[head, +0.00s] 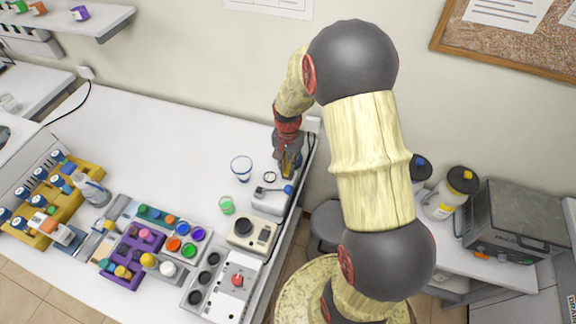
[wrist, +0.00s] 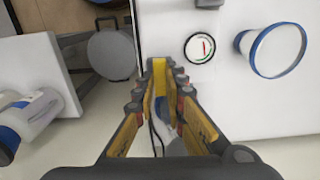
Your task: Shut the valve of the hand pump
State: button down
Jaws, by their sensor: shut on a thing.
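The hand pump (head: 268,203) is a small white unit near the right edge of the white bench, with a round gauge and a blue knob (head: 289,189). The gauge (wrist: 203,47) shows in the wrist view with a red needle. My gripper (head: 290,165) is at the pump, just behind the blue knob in the head view. In the wrist view my gripper (wrist: 167,78) has its yellow-padded fingers close together at the bench edge. It is shut on a small part of the pump, seemingly the valve, which the fingers mostly hide. A blue part and dark tubes show between the fingers.
A beige device (head: 252,234) and a stirrer with a red knob (head: 237,281) stand in front. A grey stool (head: 327,225) is beyond the bench's right edge.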

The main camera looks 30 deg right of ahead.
aim_at(288, 169)
jog(key=c, duration=1.8)
grip_release()
jog(key=shift+c, duration=0.2)
notch_tip(288, 169, up, 12)
jog(key=s+a+r+n+t+b, duration=0.2)
jog(key=s+a+r+n+b, duration=0.1)
jog(key=s+a+r+n, duration=0.2)
jog(key=s+a+r+n+t+b, duration=0.3)
jog(key=s+a, duration=0.6)
jog(key=s, duration=0.5)
notch_tip(288, 169, up, 3)
jog(key=n+b, duration=0.1)
jog(key=n, duration=0.1)
jog(key=shift+s+a+n+t, duration=0.15)
jog(key=shift+a+n+t, duration=0.15)
jog(key=shift+a, duration=0.1)
